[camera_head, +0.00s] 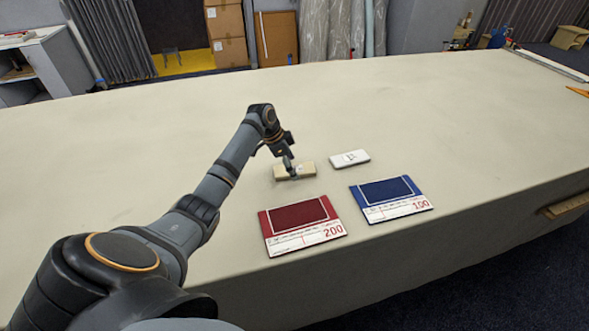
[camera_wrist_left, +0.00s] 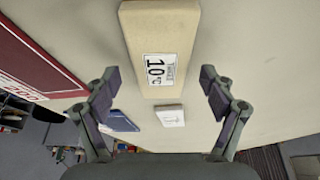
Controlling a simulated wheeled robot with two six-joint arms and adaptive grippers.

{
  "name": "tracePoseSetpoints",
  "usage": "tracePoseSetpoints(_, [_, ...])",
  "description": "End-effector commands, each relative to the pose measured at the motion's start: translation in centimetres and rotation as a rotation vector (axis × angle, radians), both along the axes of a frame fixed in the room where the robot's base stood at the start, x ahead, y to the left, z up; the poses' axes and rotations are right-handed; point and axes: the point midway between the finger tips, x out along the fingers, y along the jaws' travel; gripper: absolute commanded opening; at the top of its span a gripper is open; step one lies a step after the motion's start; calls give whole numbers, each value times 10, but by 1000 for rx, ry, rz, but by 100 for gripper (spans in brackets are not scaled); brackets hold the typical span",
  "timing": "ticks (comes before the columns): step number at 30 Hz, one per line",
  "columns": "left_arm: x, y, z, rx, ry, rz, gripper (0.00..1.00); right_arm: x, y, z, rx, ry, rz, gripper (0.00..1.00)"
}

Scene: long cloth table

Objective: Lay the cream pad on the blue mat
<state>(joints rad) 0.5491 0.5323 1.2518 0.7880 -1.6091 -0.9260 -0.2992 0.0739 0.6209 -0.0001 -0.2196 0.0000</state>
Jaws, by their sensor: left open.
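The cream pad (camera_head: 306,169) lies flat on the table behind the red mat. In the left wrist view the cream pad (camera_wrist_left: 160,30) carries a white label reading 10°C. My left gripper (camera_head: 291,174) is over the cream pad, its fingers spread wide to either side in the wrist view (camera_wrist_left: 159,80); whether they touch it I cannot tell. The blue mat (camera_head: 386,191), marked 100, lies to the right with nothing on it. A corner of the blue mat (camera_wrist_left: 121,122) shows behind a finger in the wrist view. My right gripper is not in view.
A red mat (camera_head: 298,215) marked 200 lies empty left of the blue mat, near the table's front edge. A white pad (camera_head: 350,158) lies behind the blue mat. The cloth table (camera_head: 150,130) is otherwise clear to the left and at the back.

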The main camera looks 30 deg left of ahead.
Motion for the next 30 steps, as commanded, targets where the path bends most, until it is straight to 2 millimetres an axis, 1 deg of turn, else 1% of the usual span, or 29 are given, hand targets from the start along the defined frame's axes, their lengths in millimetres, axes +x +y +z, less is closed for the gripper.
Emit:
tracePoseSetpoints(3, [1,-2,-5,-1,1,0,83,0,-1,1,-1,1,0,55])
tracePoseSetpoints(8, [1,-2,-6,0,0,0,83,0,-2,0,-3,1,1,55])
tracePoseSetpoints(18, [1,-2,-5,0,0,-1,37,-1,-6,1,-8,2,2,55])
tracePoseSetpoints(21, [1,-1,-5,0,0,0,24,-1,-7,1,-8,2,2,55])
tracePoseSetpoints(30, [2,-1,-2,0,-2,-1,24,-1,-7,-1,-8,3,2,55])
